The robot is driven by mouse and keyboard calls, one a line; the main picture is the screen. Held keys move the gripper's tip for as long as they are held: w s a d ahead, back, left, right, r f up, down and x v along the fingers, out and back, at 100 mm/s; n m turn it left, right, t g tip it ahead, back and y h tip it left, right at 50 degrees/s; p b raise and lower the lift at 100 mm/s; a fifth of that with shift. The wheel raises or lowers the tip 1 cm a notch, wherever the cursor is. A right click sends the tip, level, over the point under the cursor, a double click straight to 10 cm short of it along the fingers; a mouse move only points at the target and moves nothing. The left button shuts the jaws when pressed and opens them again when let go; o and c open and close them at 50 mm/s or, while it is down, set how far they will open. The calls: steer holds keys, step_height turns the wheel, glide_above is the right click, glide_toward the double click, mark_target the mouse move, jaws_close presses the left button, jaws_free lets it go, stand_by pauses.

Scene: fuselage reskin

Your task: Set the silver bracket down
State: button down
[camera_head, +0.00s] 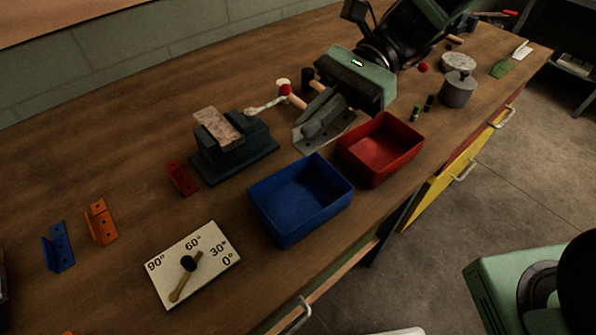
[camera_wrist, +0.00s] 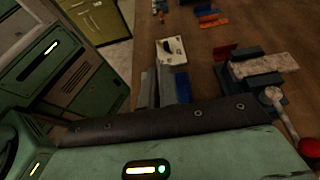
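The silver bracket (camera_head: 309,144) is a grey angled plate with small holes, at the fingertips of my gripper (camera_head: 317,123) in the head view. The fingers look closed on its upright flange, and they cover part of it. The bracket is close over the wooden bench, behind the red bin; I cannot tell whether it touches the wood. In the wrist view my gripper (camera_wrist: 160,88) points away from the camera, and the dark palm edge hides much of what lies below.
A red bin (camera_head: 344,157) and a blue bin (camera_head: 262,214) stand in front. A vise (camera_head: 260,146) is to the left, with an angle dial plate (camera_head: 215,252) nearer. Orange (camera_head: 101,222), blue (camera_head: 60,247) and red (camera_head: 181,178) brackets lie left. A grey canister (camera_head: 457,91) stands right.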

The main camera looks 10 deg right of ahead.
steer(key=shift+w+f, duration=0.15)
steer(key=shift+f, duration=4.8)
steer(key=shift+f, duration=0.2)
steer(key=shift+f+b, duration=0.35)
steer(key=shift+f, duration=0.1)
steer(key=c, duration=1.6)
jaws_free()
steer(key=shift+c, duration=0.2)
